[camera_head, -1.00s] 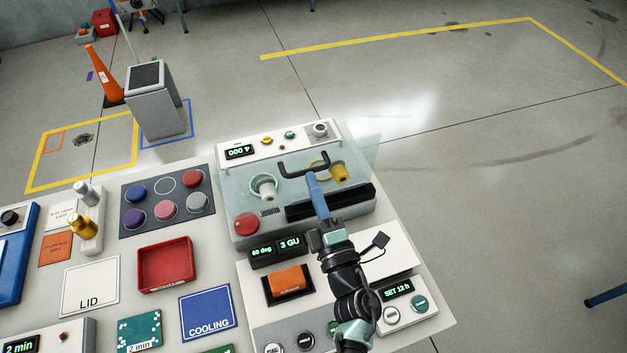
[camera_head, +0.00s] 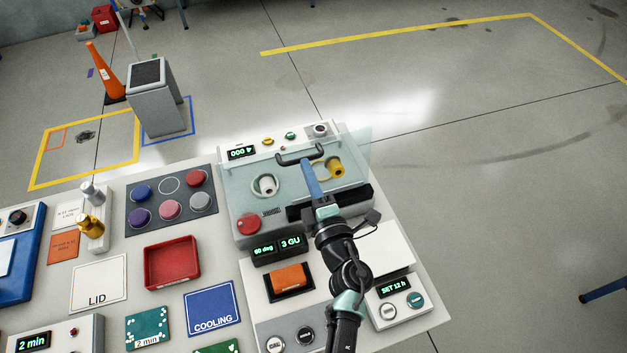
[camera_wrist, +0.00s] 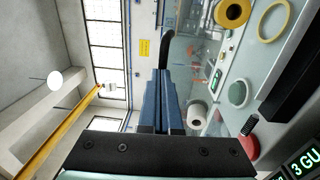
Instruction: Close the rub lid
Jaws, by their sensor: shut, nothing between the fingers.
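The rub machine (camera_head: 240,207) stands at the right of the table, with a white roll and a yellow roll in round seats. Its clear glass lid (camera_head: 355,150) stands raised at the back, tilted, with a black handle (camera_head: 300,154) near its upper edge. My gripper (camera_head: 308,164) has its blue fingers together, with tips just below and against or very near the handle. I cannot tell whether they touch. In the wrist view the shut fingers (camera_wrist: 161,97) point at the dark handle (camera_wrist: 167,48), and nothing is held.
A red button (camera_head: 248,223) is at the machine's front left. A display box (camera_head: 278,248) and an orange block (camera_head: 290,278) are in front. A red tray (camera_head: 172,262) and coloured discs (camera_head: 170,208) lie to the left.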

